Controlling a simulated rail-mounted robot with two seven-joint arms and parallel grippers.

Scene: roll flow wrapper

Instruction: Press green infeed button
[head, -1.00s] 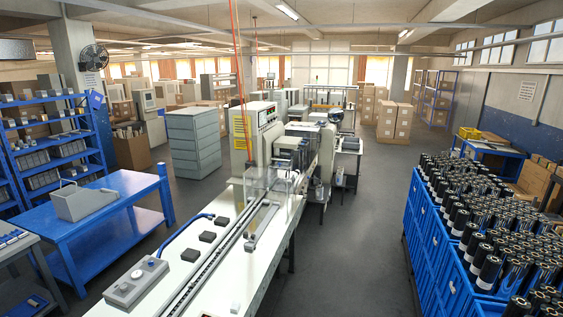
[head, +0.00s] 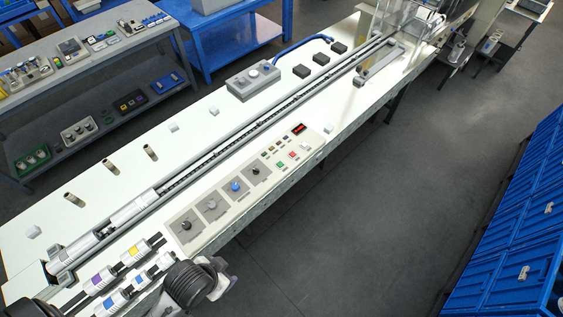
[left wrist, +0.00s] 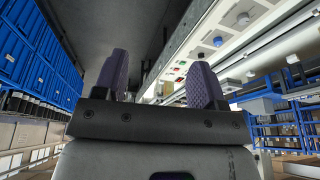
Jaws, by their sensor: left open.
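The green infeed button (head: 281,164) is a small square key on the control panel (head: 228,190) along the conveyor bench's front edge. A red button (head: 293,154) sits beside it. In the left wrist view the panel shows beyond the fingers, with a green spot (left wrist: 178,79) and a red one (left wrist: 182,63) close together. My left gripper (left wrist: 160,80) is open and empty, its two purple padded fingers wide apart and clear of the panel. Dark links of mine show at the bottom of the head view, but no fingertips do. My right gripper is not in view.
Dark knobs and a blue knob (head: 235,187) stand on the panel left of the buttons. A red display (head: 298,129) is near its far end. Several wrapped rolls (head: 103,280) lie at the bench's near end. Blue crates (head: 510,215) stand right, across clear floor.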

